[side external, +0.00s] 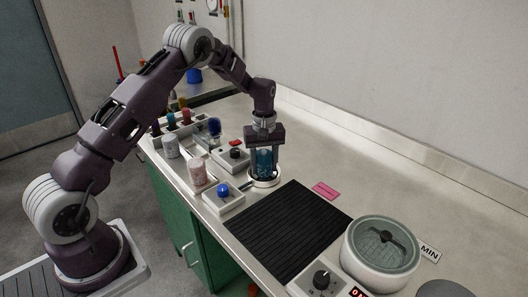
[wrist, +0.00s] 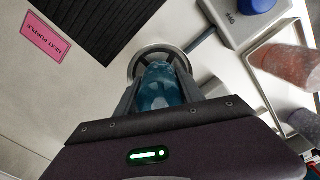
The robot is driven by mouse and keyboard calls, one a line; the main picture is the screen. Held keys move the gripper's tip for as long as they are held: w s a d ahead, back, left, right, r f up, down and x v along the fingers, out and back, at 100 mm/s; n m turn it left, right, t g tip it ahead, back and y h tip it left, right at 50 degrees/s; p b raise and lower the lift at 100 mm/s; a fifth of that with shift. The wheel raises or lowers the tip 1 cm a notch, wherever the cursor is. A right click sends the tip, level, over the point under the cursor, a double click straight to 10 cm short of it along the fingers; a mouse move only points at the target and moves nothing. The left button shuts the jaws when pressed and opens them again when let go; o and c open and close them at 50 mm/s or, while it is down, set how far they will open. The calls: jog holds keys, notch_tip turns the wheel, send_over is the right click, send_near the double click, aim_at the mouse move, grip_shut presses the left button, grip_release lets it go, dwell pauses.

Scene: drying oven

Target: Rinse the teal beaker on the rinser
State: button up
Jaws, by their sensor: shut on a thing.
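The teal beaker (side external: 264,161) is in my gripper (side external: 264,158) at the rinser. In the wrist view the teal beaker (wrist: 160,86) sits between the two fingers of my gripper (wrist: 160,90), which are shut on it. The rinser (side external: 265,181) is a round pale base with a dark lever at its left; its ring (wrist: 184,62) shows behind the beaker in the wrist view. The beaker is over the rinser; I cannot tell whether it touches it. Which way its mouth faces is unclear.
A box with a blue button (side external: 223,190) stands left of the rinser. Pink and white containers (side external: 197,172) stand on a tray further left. A black ribbed mat (side external: 285,231), a pink label (side external: 325,191) and a round lidded device (side external: 381,252) lie to the right.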

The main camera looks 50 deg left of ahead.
aim_at(264, 153)
jog(key=shift+r, duration=1.95)
jog(key=shift+r, duration=1.4)
jog(key=shift+d, duration=0.1)
